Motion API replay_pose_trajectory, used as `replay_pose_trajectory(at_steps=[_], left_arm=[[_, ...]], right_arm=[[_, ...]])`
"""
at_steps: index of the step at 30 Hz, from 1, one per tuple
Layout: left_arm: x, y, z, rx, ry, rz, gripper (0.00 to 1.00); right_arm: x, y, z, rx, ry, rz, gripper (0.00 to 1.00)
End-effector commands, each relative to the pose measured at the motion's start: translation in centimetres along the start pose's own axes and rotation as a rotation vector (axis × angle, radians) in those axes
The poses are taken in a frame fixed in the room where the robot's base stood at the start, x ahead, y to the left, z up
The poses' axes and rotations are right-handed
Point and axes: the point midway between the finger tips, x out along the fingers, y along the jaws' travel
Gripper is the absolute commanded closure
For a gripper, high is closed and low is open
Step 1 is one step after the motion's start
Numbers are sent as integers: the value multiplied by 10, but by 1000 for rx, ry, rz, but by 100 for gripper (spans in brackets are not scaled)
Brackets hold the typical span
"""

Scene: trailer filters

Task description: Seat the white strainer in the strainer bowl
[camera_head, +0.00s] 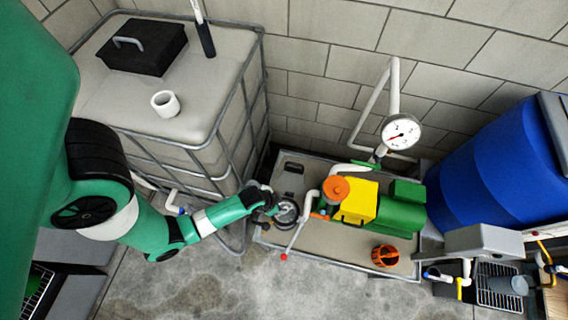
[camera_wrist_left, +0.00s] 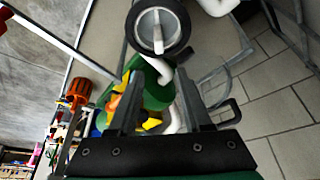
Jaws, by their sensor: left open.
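A white hollow cup-shaped piece (camera_head: 165,103), which looks like the white strainer, stands on the pale tank top in the head view. My left gripper (camera_head: 272,204) is beside a round, dark-rimmed piece (camera_head: 287,213) at the left end of the pump platform. In the left wrist view this round piece (camera_wrist_left: 157,27) has a black rim, a pale inside and a bar across it. I cannot tell whether it is the strainer bowl or a lid on it. My left gripper (camera_wrist_left: 160,82) is open, with nothing between its fingers. My right gripper is not in view.
The pump has an orange cap (camera_head: 336,190), a yellow block (camera_head: 356,205) and a green motor (camera_head: 401,214). An orange container (camera_head: 385,256) stands on the platform front. A gauge (camera_head: 400,133), white pipes and a red-tipped lever (camera_head: 284,256) are nearby. A blue barrel (camera_head: 490,165) stands right.

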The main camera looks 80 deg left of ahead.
Motion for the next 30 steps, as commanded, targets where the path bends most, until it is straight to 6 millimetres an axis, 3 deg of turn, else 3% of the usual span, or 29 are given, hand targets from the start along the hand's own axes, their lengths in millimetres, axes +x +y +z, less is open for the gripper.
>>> replay_pose_trajectory(at_steps=[1, 7, 24, 26, 29, 30], left_arm=[[-25, 0, -4, 0, -1, 0, 51], [-59, 0, -3, -1, 0, 0, 51], [-66, 0, -5, 1, 9, 0, 51], [-68, 1, -20, 7, 38, 2, 51], [-79, 7, -80, 27, 153, 9, 51], [-89, 11, -116, 39, 223, 15, 51]], right_arm=[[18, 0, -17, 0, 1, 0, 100], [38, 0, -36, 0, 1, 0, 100], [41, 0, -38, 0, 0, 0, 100], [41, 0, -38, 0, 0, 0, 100], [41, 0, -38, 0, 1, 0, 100], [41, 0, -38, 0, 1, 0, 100]])
